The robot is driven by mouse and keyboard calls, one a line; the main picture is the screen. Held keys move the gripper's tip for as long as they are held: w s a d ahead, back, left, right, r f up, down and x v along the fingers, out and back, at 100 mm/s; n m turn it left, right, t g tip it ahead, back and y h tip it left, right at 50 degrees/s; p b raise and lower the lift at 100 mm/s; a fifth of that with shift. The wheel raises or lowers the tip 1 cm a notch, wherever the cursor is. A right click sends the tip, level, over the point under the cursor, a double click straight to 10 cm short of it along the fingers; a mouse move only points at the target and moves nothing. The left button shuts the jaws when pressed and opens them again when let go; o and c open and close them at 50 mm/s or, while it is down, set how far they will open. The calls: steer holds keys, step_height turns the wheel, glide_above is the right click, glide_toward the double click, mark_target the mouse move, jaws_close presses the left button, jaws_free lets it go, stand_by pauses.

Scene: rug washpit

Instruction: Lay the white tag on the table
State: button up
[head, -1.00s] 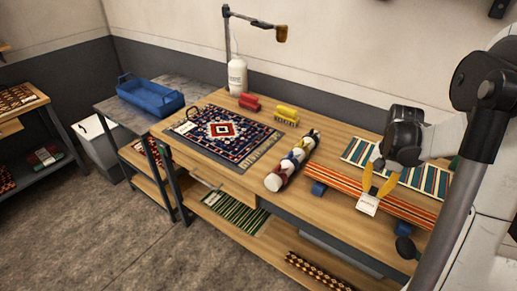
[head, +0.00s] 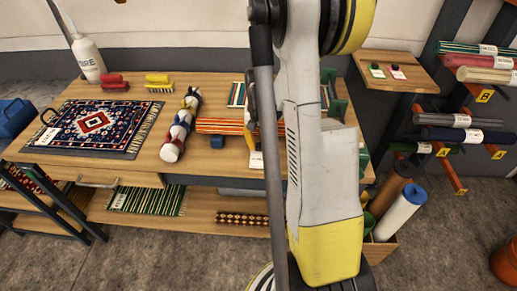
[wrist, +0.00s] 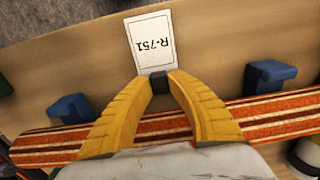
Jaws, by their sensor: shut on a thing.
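The white tag (wrist: 152,41), printed R-751, is pinched at one end between the dark tips of my yellow gripper fingers (wrist: 160,82). It is over the bare front strip of the wooden table (wrist: 60,75), near the table's edge; I cannot tell whether it touches the wood. In the head view the tag (head: 256,160) shows as a small white patch at the front edge of the table (head: 215,95). My arm hides most of the gripper there; part of a yellow finger (head: 251,142) shows.
An orange striped strip (wrist: 250,115) lies under my gripper, beside blue blocks (wrist: 70,108) and (wrist: 268,75). A rolled bundle (head: 180,125), a patterned rug (head: 95,125), red (head: 115,82) and yellow (head: 158,82) brushes, and a white bottle (head: 88,58) stand left. Shelves with rolls are right.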

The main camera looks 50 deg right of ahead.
steer(key=shift+f, duration=0.45)
steer(key=shift+r, duration=0.15)
steer(key=o, duration=0.4)
steer(key=shift+f, duration=0.25)
steer(key=o, duration=0.4)
steer(key=shift+r, duration=0.1)
